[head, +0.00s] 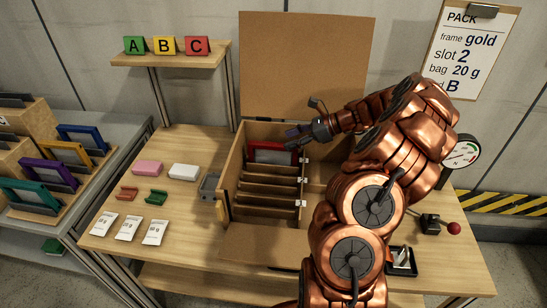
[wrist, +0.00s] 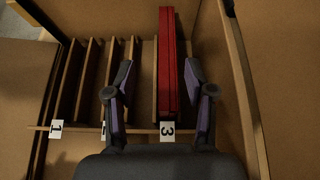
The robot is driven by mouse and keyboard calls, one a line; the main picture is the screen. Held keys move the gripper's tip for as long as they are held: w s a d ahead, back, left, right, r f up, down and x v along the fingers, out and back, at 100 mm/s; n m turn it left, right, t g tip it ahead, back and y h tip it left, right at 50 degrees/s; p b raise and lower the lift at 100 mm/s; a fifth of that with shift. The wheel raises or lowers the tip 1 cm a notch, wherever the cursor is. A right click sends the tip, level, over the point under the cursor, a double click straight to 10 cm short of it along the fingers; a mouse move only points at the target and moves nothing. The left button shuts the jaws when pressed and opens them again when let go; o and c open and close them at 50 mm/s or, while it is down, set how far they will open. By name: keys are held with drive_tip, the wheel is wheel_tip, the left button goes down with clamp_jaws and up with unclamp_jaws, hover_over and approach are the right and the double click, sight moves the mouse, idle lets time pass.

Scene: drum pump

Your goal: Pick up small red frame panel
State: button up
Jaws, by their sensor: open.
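The small red frame panel (wrist: 167,62) stands on edge in a slot of the open cardboard box, by the divider over the label 3. In the head view the red panel (head: 272,152) shows in the box's back slot, with a grey middle. My gripper (wrist: 158,77) is open in the wrist view, one finger on each side of the red panel's line. A divider also lies between the fingers, left of the panel. In the head view my gripper (head: 292,139) is at the panel's upper right. Whether a finger touches the panel, I cannot tell.
The box (head: 232,165) has several slots with white labels and a raised lid (head: 300,60). Pink (head: 147,167) and white blocks, small red and green parts and white bags lie left of it. A rack of colored frames (head: 45,170) stands far left. A black tray (head: 402,262) is at right.

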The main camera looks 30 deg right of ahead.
sight(275, 144)
drive_tip(key=shift+d+f, duration=0.2)
drive_tip(key=shift+d, duration=0.1)
drive_tip(key=shift+w+d+p+x, duration=0.1)
drive_tip(key=shift+p+x, duration=0.45)
drive_tip(key=shift+x, duration=1.35)
drive_tip(key=shift+w+d+p+x, duration=0.15)
drive_tip(key=shift+p+x, duration=0.4)
drive_tip(key=shift+x, duration=1.35)
clamp_jaws()
